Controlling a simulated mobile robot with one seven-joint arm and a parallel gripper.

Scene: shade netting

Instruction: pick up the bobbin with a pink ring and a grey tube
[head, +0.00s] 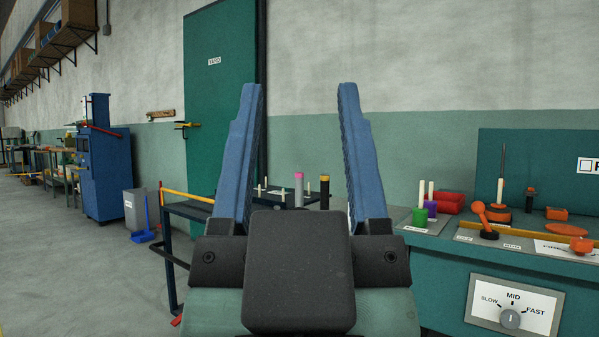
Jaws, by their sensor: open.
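The bobbin with a pink ring and a grey tube (299,190) stands upright beyond my gripper, on a dark cart or stand between the door and the green bench. Its lower end is hidden behind my gripper. My gripper (299,90) is open and empty, its two blue fingers pointing up in the picture, wide apart. The bobbin shows in the gap between the fingers, farther away and apart from them.
A dark bobbin with a yellow ring (324,192) stands just right of the pink-ringed one. Thin white pegs stand nearby. A black cart frame (190,210) reaches left. A green bench (450,250) with orange parts and a speed dial fills the right. Open floor lies left.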

